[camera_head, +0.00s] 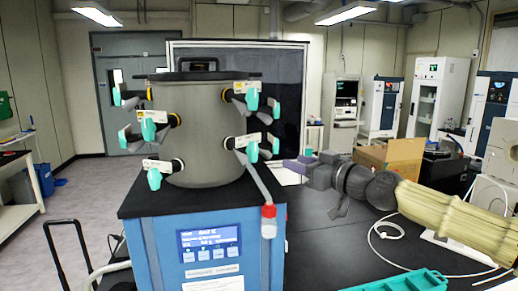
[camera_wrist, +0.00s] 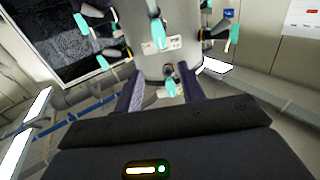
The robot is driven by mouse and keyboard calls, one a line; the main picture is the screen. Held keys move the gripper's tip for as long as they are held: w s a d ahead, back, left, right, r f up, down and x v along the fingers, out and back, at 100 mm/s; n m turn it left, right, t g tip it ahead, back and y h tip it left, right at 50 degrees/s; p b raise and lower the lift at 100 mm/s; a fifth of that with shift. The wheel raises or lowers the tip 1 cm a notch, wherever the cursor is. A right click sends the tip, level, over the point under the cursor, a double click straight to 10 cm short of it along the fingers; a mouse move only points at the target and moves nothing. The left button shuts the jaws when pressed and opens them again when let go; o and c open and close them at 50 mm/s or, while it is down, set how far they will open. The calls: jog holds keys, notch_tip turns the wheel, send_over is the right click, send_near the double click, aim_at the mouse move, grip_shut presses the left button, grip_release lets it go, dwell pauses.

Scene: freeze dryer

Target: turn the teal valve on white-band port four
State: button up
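A grey drum (camera_head: 205,140) carries several ports with teal valves, some with white and some with yellow marks. Teal valves show at the drum's right side, one high (camera_head: 252,99) and one low (camera_head: 252,151). I cannot tell which port is number four. My gripper (camera_head: 293,166) is right of the drum, apart from the valves, with its fingers toward it. In the wrist view my gripper (camera_wrist: 161,88) has its fingers spread, with nothing held. A teal valve (camera_wrist: 170,86) appears between them, beyond the tips; another teal valve (camera_wrist: 158,32) with a white label is above.
A tube with a red-capped clear vessel (camera_head: 268,226) hangs at the drum's right front. The blue cabinet (camera_head: 160,240) with a screen stands below. A black table (camera_head: 330,240) holds a teal rack (camera_head: 405,283), a white cable and a cardboard box (camera_head: 395,155).

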aim_at(255, 149)
jog(key=p+x, duration=0.6)
jog(key=x, duration=0.7)
jog(key=shift+w+a, duration=0.2)
jog(key=shift+w, duration=0.15)
jog(key=shift+w+a+f, duration=0.1)
jog(key=shift+w+a, duration=0.2)
jog(key=shift+a, duration=0.1)
grip_shut()
